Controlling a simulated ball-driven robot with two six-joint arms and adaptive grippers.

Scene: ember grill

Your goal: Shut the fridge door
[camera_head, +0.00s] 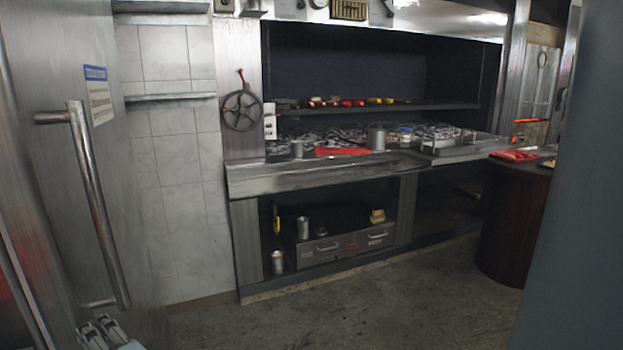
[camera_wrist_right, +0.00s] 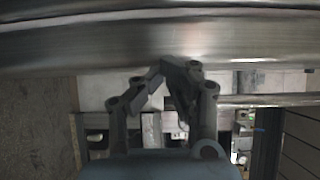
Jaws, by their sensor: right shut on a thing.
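The fridge door (camera_head: 62,130) is a grey metal panel along the left side of the head view, with a small blue-and-white label. A long upright bar handle (camera_head: 95,195) stands out from it. My right gripper (camera_head: 102,332) is at the bottom left, by the handle's lower end. In the right wrist view my right gripper (camera_wrist_right: 172,70) has its fingers drawn together against a shiny metal bar (camera_wrist_right: 120,45), which looks like a door handle; the exact contact is hidden. I cannot tell how far the door stands open. My left gripper is not in view.
A second bar (camera_head: 22,285) shows at the far left edge. A grill counter (camera_head: 300,177) with coals, cans and food runs along the back wall. A round dark red table (camera_head: 510,225) stands at the right. The floor (camera_head: 370,315) between is clear.

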